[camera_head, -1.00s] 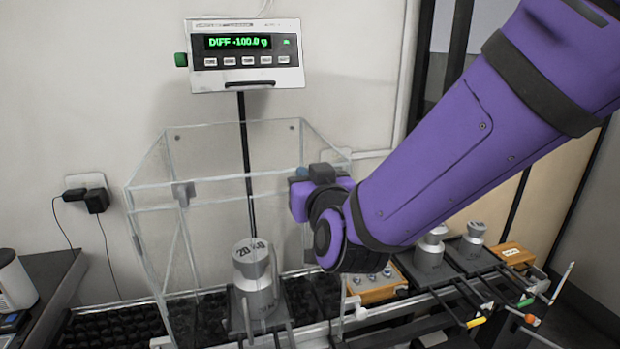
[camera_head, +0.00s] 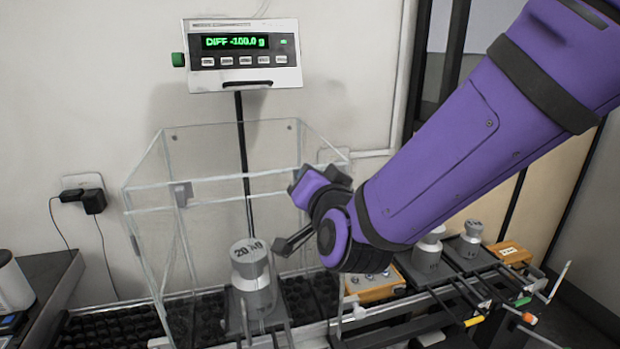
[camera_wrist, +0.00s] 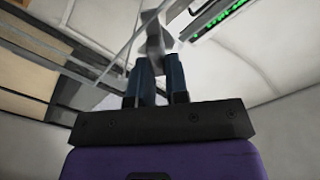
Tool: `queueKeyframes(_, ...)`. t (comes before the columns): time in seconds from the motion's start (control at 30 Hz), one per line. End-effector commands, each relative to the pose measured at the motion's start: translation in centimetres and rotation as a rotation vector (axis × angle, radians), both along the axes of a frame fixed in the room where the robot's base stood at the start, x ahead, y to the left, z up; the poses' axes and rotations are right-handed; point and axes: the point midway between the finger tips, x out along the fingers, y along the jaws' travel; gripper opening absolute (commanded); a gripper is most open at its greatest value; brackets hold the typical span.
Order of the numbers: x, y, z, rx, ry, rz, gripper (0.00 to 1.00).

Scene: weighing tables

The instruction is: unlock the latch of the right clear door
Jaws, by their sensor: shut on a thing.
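The clear draught case has a left clear panel with a small grey latch (camera_head: 181,194). The right clear door (camera_head: 322,141) is mostly behind my arm in the head view. My gripper (camera_wrist: 161,78) shows in the wrist view with dark blue fingers shut on a pale grey latch (camera_wrist: 153,42), which sticks up past the fingertips. In the head view my purple wrist covers the fingertips and that latch. A dark grey bar (camera_head: 292,241) sticks out left below my wrist; I cannot tell what it belongs to.
A 20 kg weight (camera_head: 252,280) stands inside the case. The display (camera_head: 245,55) above reads DIFF -100.0 g. Weights (camera_head: 428,255), a wooden box (camera_head: 374,287) and rails lie to the right. A power adapter (camera_head: 92,200) hangs on the wall at left.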

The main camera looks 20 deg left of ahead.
Motion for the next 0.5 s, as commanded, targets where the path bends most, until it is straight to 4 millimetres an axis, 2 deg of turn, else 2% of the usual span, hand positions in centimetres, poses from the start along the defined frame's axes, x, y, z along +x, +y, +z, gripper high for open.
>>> queueKeyframes(0.5, 0.27, -0.43, -0.54, 0.415, 0.256, -0.002, 0.00)
